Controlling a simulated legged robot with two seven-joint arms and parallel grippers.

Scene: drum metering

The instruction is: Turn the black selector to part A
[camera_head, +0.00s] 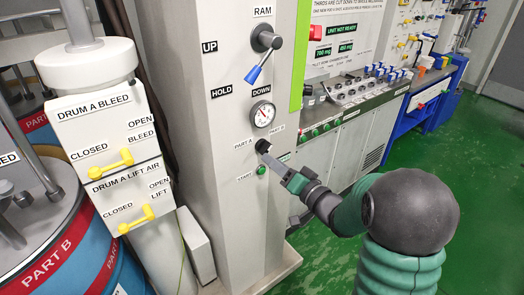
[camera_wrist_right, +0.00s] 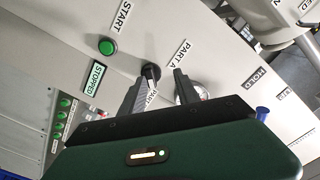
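The black selector (camera_head: 263,146) is a small knob on the grey column, between the PART A label on its left and the PART B label on its right. It also shows in the right wrist view (camera_wrist_right: 152,72). My right gripper (camera_head: 262,168) reaches the panel from the right, close to the selector. In the right wrist view its fingers (camera_wrist_right: 160,75) are apart, with the selector between or just beyond the tips, nearer the left finger. I cannot tell whether a finger touches it. The PART B label is partly hidden by a finger there. My left gripper is not in view.
Below the selector is a green START button (camera_head: 262,170). Above it are a pressure gauge (camera_head: 263,114) and the RAM lever with a blue handle (camera_head: 253,75). Yellow-handled valves (camera_head: 125,157) and drums stand left. A bench (camera_head: 345,110) stands behind right. Green floor is clear at right.

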